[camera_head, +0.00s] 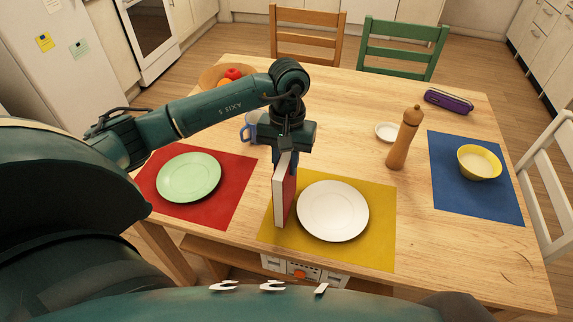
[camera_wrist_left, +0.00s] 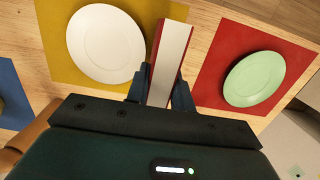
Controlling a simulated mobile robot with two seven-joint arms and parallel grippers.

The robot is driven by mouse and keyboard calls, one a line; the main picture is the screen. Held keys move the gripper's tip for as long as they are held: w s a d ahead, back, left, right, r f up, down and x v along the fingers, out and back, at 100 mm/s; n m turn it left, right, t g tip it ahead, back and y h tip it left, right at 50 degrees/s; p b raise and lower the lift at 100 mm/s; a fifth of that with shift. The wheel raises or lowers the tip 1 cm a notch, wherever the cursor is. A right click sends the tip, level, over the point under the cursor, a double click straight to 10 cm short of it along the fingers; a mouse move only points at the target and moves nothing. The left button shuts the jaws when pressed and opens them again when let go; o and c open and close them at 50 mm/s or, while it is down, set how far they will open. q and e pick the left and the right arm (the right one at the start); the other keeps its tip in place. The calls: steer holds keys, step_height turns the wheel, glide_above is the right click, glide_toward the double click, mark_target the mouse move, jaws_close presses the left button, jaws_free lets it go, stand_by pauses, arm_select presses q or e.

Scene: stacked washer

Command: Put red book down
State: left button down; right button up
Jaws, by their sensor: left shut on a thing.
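The red book (camera_head: 282,192) stands upright, its pale page edge and red cover showing, at the left side of the yellow placemat (camera_head: 373,250). My left gripper (camera_head: 285,160) is shut on the book's upper part from above. In the left wrist view the book (camera_wrist_left: 170,55) is between the two fingers (camera_wrist_left: 160,88), beside the white plate (camera_wrist_left: 106,42). I cannot tell whether its lower edge touches the mat. My right gripper is not in view.
The white plate (camera_head: 333,211) is close to the book's right. A red placemat (camera_head: 225,205) with a green plate (camera_head: 188,177) lies left. A blue mug (camera_head: 250,127) is behind the gripper.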

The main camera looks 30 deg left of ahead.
arm_select(q)
steer(key=shift+f, duration=0.95)
steer(key=c, duration=1.2)
jaws_free()
steer(key=shift+r, duration=0.1)
